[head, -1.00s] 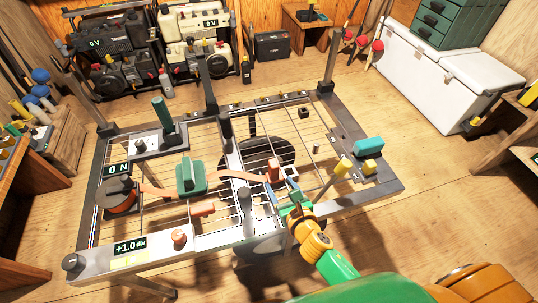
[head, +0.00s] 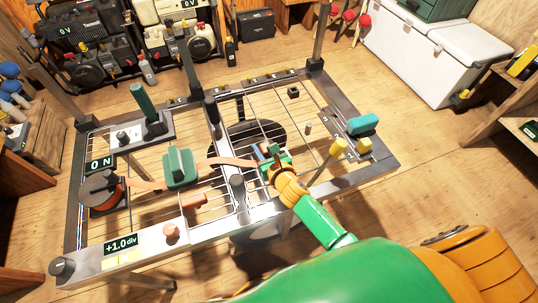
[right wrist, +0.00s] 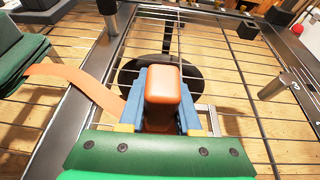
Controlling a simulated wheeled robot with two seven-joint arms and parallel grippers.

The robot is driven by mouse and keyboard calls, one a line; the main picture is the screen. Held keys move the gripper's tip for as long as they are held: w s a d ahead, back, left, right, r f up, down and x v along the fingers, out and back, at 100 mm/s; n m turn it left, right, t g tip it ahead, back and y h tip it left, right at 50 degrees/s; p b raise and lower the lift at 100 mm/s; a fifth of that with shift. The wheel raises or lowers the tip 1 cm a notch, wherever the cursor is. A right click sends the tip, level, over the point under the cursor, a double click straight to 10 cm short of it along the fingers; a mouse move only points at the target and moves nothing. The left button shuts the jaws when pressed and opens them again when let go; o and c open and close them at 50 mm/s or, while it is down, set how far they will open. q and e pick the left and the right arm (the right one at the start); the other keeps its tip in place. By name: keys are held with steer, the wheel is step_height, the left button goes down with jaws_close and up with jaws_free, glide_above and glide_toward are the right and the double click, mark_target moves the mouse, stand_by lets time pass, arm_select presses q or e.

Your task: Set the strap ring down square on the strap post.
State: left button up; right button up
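An orange strap (head: 225,162) runs from the spool on the left past a green clamp block (head: 180,168) to an upright orange grip block (right wrist: 163,95). I take this block to be the strap ring's handle; the ring itself is hidden below my fingers. My right gripper (head: 269,155) has its blue fingers on both sides of the block, seemingly touching it. Which upright is the strap post is unclear; a small grey post (head: 308,128) stands to the right, also in the right wrist view (right wrist: 275,84). My left gripper is out of view.
A metal frame with wires (head: 360,178) spans the area. Dark knobbed uprights (head: 236,188) stand on its middle bar.

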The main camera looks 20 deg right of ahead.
jaws_close()
